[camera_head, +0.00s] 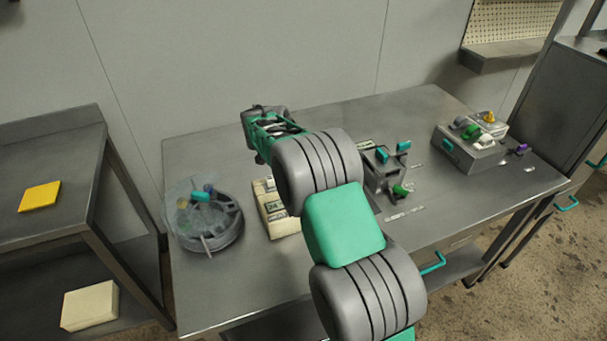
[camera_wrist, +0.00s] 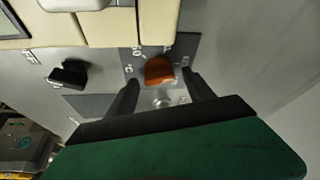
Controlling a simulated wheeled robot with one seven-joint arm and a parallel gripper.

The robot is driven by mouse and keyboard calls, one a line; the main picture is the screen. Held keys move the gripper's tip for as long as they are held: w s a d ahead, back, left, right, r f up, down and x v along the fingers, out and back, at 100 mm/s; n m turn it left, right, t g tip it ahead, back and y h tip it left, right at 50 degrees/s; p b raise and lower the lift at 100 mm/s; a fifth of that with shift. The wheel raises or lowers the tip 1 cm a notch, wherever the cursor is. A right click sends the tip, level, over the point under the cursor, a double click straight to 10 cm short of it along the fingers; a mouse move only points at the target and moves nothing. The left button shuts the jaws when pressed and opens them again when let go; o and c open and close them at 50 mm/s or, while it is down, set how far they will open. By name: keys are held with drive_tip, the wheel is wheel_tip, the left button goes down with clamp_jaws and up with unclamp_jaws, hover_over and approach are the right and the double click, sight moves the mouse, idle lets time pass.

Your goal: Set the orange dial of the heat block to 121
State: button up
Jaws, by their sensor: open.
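The orange dial (camera_wrist: 158,70) shows in the wrist view on a grey plate (camera_wrist: 183,48) with small white marks around it. It lies between and just ahead of the two dark fingers of my gripper (camera_wrist: 160,78), which are apart and hold nothing. I cannot tell whether either finger touches the dial, and I cannot read its setting. The cream block (camera_head: 268,213), seemingly the heat block, stands on the table in the head view, partly hidden by my arm. Its small green display is too small to read surely. The dial is hidden in the head view.
A black knob (camera_wrist: 70,73) sits left of the dial. On the table (camera_head: 330,281), a round clear-lidded device (camera_head: 212,222) stands left, a grey box with teal and green handles (camera_head: 381,172) stands right of my arm, and another control box (camera_head: 474,152) is farther right. The front table area is clear.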

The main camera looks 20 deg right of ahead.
drive_tip(key=v, duration=0.7)
drive_tip(key=shift+r, duration=0.4)
drive_tip(key=shift+a, duration=0.15)
drive_tip(key=s+a+r+n+t+y+p, duration=0.1)
drive_tip(key=s+a+r+n, duration=0.1)
drive_tip(key=s+r+n, duration=0.3)
drive_tip(key=s+a+n+y, duration=0.1)
drive_tip(key=s+a+n, duration=0.1)
drive_tip(key=s, duration=0.6)
drive_tip(key=s+a+r+n+t+y+p, duration=0.1)
drive_tip(key=s+a+r+n, duration=0.1)
drive_tip(key=s+r+n, duration=0.3)
drive_tip(key=s+a+f+n+y, duration=0.1)
drive_tip(key=s+a+f+n, duration=0.2)
drive_tip(key=s, duration=0.6)
wheel_tip(320, 180, down, 2)
drive_tip(key=shift+s+a+f, duration=0.25)
drive_tip(key=shift+s+a, duration=0.15)
